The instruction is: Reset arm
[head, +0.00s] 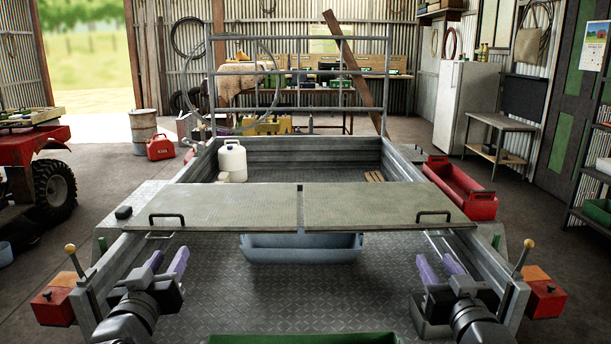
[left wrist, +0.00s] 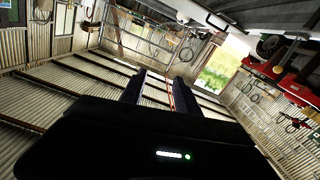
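My left gripper (head: 165,264) is at the lower left of the head view, over the diamond-plate floor. Its two purple fingers are apart with nothing between them. In the left wrist view the fingers (left wrist: 157,90) point toward the shed roof and also show a gap. My right gripper (head: 440,266) is at the lower right of the head view. Its purple fingers are apart and empty. Both grippers are in front of the grey-green lid panels (head: 235,208), close to their front edge and below the black handles.
A blue-grey tub (head: 300,250) sits under the panels between my arms. Metal side rails (head: 110,262) flank both arms. A green bin (head: 300,339) shows at the bottom edge. A white jug (head: 232,162) and red tray (head: 460,187) are further back. The middle floor is clear.

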